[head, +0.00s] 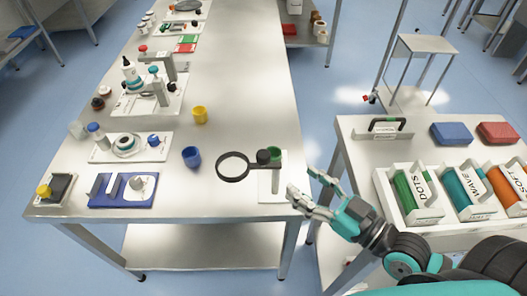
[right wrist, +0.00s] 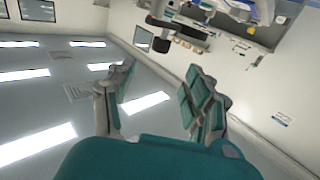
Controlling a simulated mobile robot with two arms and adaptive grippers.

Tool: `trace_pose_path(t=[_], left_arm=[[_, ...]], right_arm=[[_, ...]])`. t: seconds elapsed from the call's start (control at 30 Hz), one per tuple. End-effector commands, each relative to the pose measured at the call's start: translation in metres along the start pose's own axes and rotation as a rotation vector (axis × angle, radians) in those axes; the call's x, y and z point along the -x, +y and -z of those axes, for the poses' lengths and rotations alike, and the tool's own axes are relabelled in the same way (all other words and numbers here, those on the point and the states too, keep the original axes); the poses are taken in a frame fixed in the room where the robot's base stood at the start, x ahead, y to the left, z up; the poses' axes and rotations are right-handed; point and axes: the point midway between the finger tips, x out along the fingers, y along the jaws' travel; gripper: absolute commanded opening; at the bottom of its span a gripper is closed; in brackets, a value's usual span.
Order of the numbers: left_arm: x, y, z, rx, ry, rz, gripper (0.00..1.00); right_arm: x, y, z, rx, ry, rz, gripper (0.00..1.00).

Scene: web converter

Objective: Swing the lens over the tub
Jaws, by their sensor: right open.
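The lens (head: 233,181) is a round black-rimmed ring on the main table. It reaches out to the left from a stand with a black knob (head: 264,156) and a white base plate (head: 267,198). My left gripper is not seen.
A blue fixture tray (head: 125,201), a white fixture plate (head: 157,150) and a dispenser stand (head: 160,90) fill the table's left side. A side table at right holds labelled rolls (head: 415,191) and blue and red blocks (head: 452,131). The table's middle back is clear.

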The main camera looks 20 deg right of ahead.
Motion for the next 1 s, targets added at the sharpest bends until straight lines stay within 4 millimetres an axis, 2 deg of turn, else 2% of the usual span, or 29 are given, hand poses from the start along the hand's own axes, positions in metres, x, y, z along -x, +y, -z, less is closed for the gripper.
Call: trace_pose_path(t=[0.13,0.27,0.7,0.83,1.0], left_arm=[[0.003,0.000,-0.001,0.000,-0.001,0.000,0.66],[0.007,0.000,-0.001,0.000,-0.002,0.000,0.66],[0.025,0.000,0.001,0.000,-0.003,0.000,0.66],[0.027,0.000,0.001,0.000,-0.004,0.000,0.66],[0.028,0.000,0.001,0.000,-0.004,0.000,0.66]], right_arm=[[-0.008,0.002,0.002,-0.001,0.010,-0.006,0.53],[-0.024,0.002,0.004,-0.001,0.013,-0.006,0.53],[-0.099,0.002,0.004,-0.002,0.010,-0.004,0.53],[-0.113,0.001,0.003,-0.001,0.007,-0.003,0.53],[-0.119,0.001,0.002,-0.001,0.005,-0.002,0.53]])
